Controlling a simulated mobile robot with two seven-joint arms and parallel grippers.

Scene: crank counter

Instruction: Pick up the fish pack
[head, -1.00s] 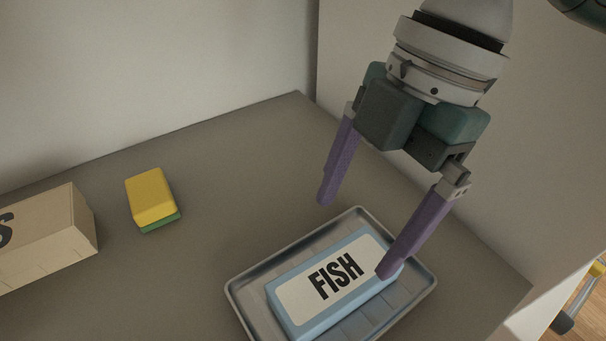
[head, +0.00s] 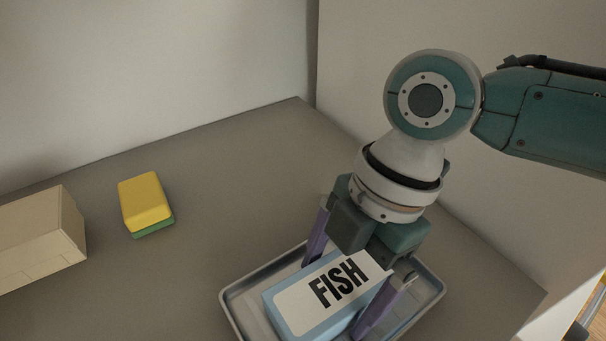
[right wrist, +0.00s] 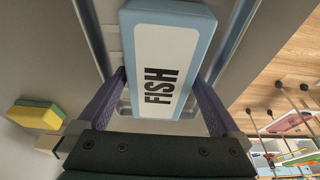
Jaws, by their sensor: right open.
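The fish pack (head: 310,299) is a light blue block with a white label reading FISH. It lies in a shallow grey tray (head: 233,305) on the counter. My right gripper (head: 335,290) is open, pointing down, with one purple finger on each long side of the pack. In the right wrist view the pack (right wrist: 168,60) lies between the two fingers (right wrist: 160,100), with a small gap seen on each side. The near end of the pack is cut off in the head view. My left gripper is not in view.
A yellow and green sponge (head: 145,204) lies on the counter to the left. A tan box (head: 40,240) stands at the far left. Walls rise behind and to the right of the counter (head: 240,160). The counter between sponge and tray is clear.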

